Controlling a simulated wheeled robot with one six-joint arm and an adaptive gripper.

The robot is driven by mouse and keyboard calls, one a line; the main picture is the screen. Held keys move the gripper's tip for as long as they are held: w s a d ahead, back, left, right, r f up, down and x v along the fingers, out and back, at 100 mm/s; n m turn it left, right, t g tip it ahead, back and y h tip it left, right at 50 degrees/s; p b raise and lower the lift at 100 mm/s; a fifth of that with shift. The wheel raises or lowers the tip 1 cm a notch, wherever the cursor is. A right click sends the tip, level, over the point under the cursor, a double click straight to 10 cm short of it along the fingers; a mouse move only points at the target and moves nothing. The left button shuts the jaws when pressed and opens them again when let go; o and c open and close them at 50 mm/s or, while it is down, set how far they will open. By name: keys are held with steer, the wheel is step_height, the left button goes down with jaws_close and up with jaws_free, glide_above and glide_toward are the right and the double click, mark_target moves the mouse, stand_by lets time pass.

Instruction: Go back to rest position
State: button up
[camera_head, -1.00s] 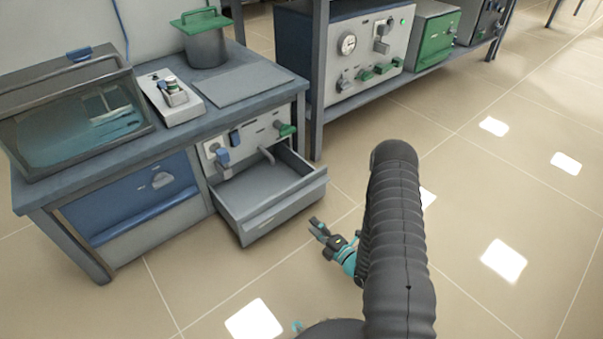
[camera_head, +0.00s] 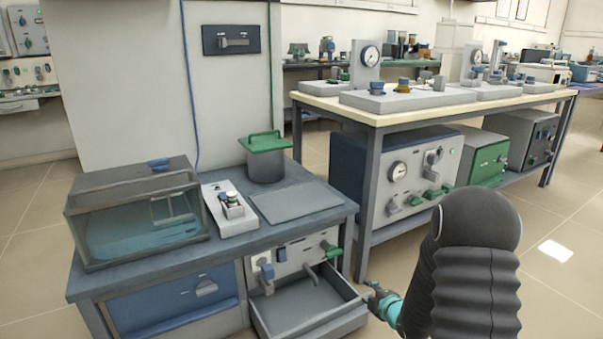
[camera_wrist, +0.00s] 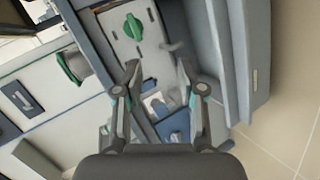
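My arm stands at the lower right of the head view, and my gripper (camera_head: 376,296) shows partly beside it, to the right of the open drawer. In the wrist view my gripper (camera_wrist: 158,80) has its two fingers spread apart, with no object held between them. The grey drawer (camera_head: 310,308) under the left bench is pulled out and looks empty. The wrist view shows a tilted close view of a panel with a green knob (camera_wrist: 133,27).
The left bench carries a glass-fronted box (camera_head: 137,222), a small white device (camera_head: 229,208), a flat grey plate (camera_head: 297,201) and a green-lidded pot (camera_head: 265,160). A longer table (camera_head: 365,116) with furnaces underneath stands behind on the right. Tiled floor is clear at right.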

steer(key=s+r+m+g+h+p, duration=0.1)
steer(key=s+r+m, duration=0.25)
steer(key=r, duration=0.45)
steer(key=s+d+r+m+g+h+p, duration=0.1)
steer(key=s+r+m+h, duration=0.15)
steer(key=s+r, duration=0.35)
steer(key=s+r+m+g+h+p, duration=0.1)
steer(key=s+r+m, duration=0.25)
steer(key=r, duration=0.55)
steer(key=s+a+r+m+g+p, duration=0.1)
steer(key=s+r+m, duration=0.2)
steer(key=s, duration=0.5)
steer(key=s+a+r+m+g+y+p, duration=0.1)
steer(key=s+a+r+m, duration=0.1)
steer(key=s, duration=0.5)
steer(key=s+a+r+m+g+p, duration=0.1)
steer(key=s+r+m, duration=0.3)
steer(key=s, duration=0.4)
steer(key=shift+s+a+g, duration=0.3)
steer(key=shift+a, duration=0.3)
steer(key=shift+o, duration=0.2)
